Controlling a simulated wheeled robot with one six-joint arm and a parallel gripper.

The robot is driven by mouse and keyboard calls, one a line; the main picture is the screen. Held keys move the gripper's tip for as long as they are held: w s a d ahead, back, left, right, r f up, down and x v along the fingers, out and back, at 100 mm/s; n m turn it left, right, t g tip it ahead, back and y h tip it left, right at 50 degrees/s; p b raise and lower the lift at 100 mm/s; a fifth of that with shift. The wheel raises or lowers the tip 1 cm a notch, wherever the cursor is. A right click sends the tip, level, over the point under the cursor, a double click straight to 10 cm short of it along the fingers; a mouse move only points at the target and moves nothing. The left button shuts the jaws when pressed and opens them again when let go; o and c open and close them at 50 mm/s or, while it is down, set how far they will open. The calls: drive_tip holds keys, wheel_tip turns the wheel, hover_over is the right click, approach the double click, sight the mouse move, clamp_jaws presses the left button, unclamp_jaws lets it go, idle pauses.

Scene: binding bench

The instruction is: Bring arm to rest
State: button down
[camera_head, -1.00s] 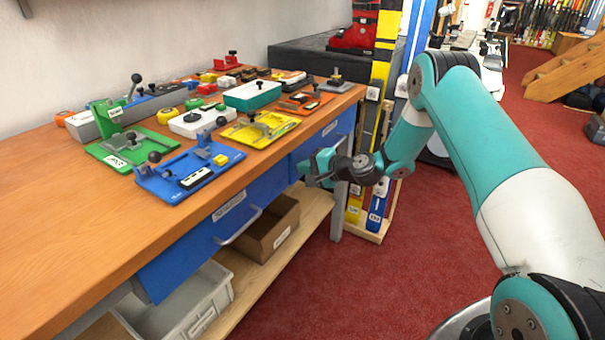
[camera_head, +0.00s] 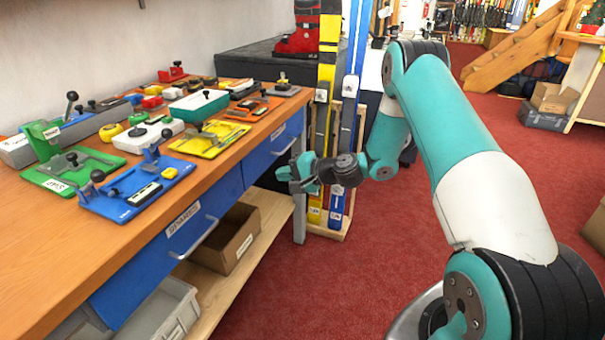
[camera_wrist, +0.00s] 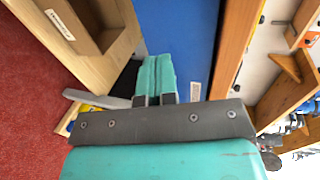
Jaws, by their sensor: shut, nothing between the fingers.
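My arm reaches forward from the lower right in the head view, with its elbow raised and its forearm hanging down. My gripper (camera_head: 289,178) is in front of the blue drawer front, below the bench top's edge and apart from the things on the bench. In the wrist view the two teal fingers of my gripper (camera_wrist: 155,78) lie side by side, shut and empty. The blue drawer front (camera_wrist: 186,30) shows behind them.
The wooden bench (camera_head: 50,235) at left carries green, blue and yellow jigs. A drawer handle (camera_head: 196,240) juts out. A cardboard box (camera_head: 232,240) and a grey bin (camera_head: 165,315) sit on the lower shelf. Skis (camera_head: 336,205) stand behind my gripper. Red floor (camera_head: 330,285) is clear.

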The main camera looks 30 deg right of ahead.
drive_tip(key=v, duration=0.5)
drive_tip(key=shift+s+r, duration=0.1)
drive_tip(key=s+a+r+n+g+y, duration=0.1)
drive_tip(key=s+a+r+n+g, duration=0.4)
drive_tip(key=a, duration=0.4)
drive_tip(key=s+a+r+n+g+y, duration=0.1)
drive_tip(key=s+a+r+n+g, duration=0.35)
drive_tip(key=a, duration=0.45)
drive_tip(key=s+a+r+n+g+h, duration=0.1)
drive_tip(key=s+a+r+n+h, duration=0.2)
drive_tip(key=s, duration=0.8)
drive_tip(key=s+a+r+n+g+h, duration=0.1)
drive_tip(key=s+r+n+g+h, duration=0.15)
drive_tip(key=s+r+n, duration=0.6)
drive_tip(key=s+r+m+t+p, duration=0.1)
drive_tip(key=s+r+m+p, duration=0.1)
drive_tip(key=r+p, duration=0.9)
drive_tip(key=s+p, duration=0.1)
drive_tip(key=p, duration=0.3)
drive_tip(key=shift+d+r+m, duration=0.3)
drive_tip(key=shift+m, duration=0.1)
